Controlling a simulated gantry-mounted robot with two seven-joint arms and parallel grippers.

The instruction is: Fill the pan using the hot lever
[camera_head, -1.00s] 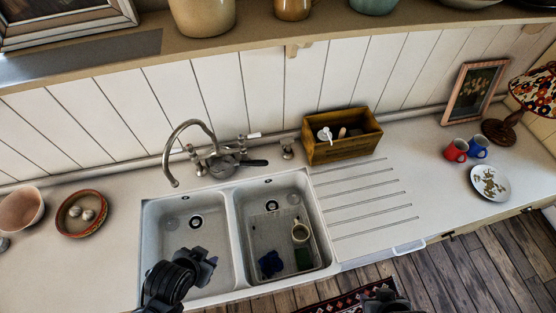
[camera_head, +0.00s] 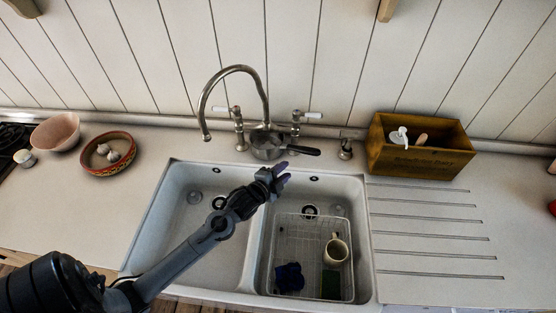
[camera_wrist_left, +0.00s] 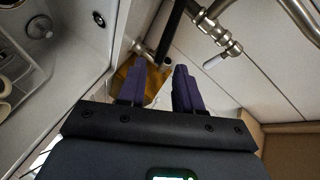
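A small metal pan (camera_head: 266,145) with a black handle (camera_head: 305,151) sits on the ledge behind the sink, below the arched tap (camera_head: 237,70). A lever with a white end (camera_head: 313,115) is at the tap's right and another (camera_head: 221,110) at its left; I cannot tell which is hot. My left gripper (camera_head: 280,174) is over the sink divider, just in front of the pan handle. In the left wrist view its purple fingers (camera_wrist_left: 160,88) are apart and empty, with the black handle (camera_wrist_left: 172,32) beyond the fingertips. My right gripper is out of view.
The right sink basin (camera_head: 350,210) holds a wire rack, a cream mug (camera_head: 336,250) and a blue cloth (camera_head: 289,277). A wooden box (camera_head: 420,158) stands right of the tap. Two bowls stand on the left counter (camera_head: 90,215). The left basin is empty.

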